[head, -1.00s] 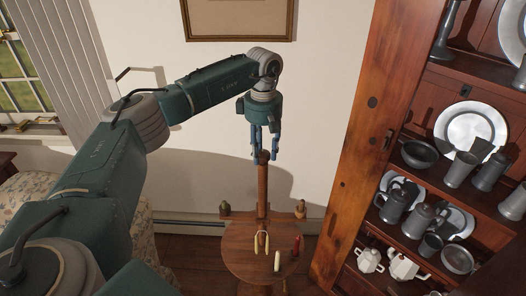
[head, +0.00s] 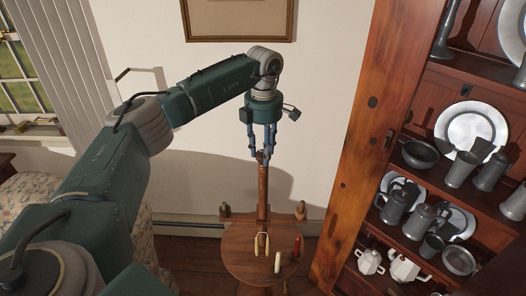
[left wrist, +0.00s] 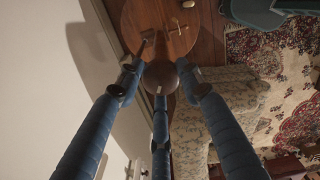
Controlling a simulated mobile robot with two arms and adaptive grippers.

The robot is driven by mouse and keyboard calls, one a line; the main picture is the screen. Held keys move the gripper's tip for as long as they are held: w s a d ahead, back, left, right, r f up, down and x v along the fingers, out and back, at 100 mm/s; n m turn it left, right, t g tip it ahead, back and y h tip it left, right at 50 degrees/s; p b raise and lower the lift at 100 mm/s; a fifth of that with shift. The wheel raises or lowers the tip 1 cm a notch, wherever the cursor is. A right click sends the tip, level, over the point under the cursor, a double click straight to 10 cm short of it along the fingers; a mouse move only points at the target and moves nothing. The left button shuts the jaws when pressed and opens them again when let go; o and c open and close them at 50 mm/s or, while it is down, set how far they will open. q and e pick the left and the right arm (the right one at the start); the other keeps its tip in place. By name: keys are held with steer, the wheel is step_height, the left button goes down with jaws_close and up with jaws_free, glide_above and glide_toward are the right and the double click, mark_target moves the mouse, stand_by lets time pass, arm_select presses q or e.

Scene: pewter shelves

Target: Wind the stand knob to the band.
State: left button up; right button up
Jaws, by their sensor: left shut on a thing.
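The wooden stand has an upright post (head: 262,188) rising behind a round top (head: 238,258). Its round, dark brown knob (left wrist: 161,74) shows in the left wrist view, at the top of the post, with a small pale mark on its near side. My left gripper (head: 262,153) points straight down from above, its blue fingers around the knob and shut on it. In the head view the fingers hide most of the knob. I cannot make out the band in either view. My right gripper is not in view.
A wooden dresser (head: 362,150) with pewter (head: 418,153) stands close on the right. The wall is close behind; a patterned armchair (head: 25,195) is at left.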

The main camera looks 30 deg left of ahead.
arm_select(q)
steer(key=n, duration=0.6)
steer(key=shift+w+n, duration=0.15)
steer(key=shift+n, duration=0.15)
steer(key=n, duration=0.5)
steer(key=shift+a, duration=0.15)
steer(key=shift+n, duration=0.3)
steer(key=o, duration=1.1)
steer(key=shift+o, duration=0.2)
steer(key=shift+r, duration=0.2)
step_height(320, 180, up, 12)
steer(key=shift+f, duration=0.2)
